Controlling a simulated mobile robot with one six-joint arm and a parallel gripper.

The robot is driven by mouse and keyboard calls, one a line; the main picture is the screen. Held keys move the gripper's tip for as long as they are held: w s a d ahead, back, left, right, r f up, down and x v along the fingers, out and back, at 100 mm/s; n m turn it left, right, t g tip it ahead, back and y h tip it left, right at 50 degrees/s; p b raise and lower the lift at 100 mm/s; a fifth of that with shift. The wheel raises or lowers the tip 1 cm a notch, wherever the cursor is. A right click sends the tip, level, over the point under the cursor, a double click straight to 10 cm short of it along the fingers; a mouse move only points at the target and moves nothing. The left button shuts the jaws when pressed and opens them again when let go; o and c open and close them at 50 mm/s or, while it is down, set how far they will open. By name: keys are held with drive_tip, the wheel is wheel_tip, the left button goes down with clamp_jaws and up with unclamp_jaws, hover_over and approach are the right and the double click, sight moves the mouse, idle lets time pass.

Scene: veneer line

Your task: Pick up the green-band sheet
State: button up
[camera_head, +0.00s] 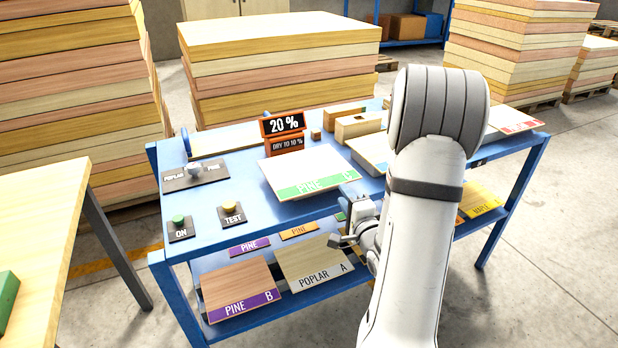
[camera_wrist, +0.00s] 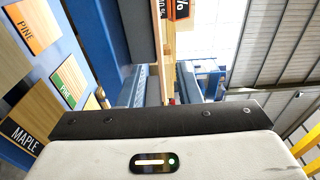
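The fingers do not show in the wrist view, only the dark gripper bar. Whether a finger touches the sheet cannot be told.
The blue bench (camera_head: 222,212) carries a 20 % sign (camera_head: 283,124), an ON button (camera_head: 179,226), a TEST button (camera_head: 230,213) and wooden blocks (camera_head: 357,126). A blue-band sheet (camera_head: 368,153) lies partly behind my arm. Purple-band PINE B (camera_head: 238,283) and POPLAR A (camera_head: 312,264) sheets lie below.

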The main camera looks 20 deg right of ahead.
sight(337, 185)
drive_tip(key=shift+w, duration=0.6)
drive_tip(key=w, duration=0.4)
drive_tip(key=shift+w+d, duration=0.25)
drive_tip(key=shift+d, duration=0.05)
clamp_jaws()
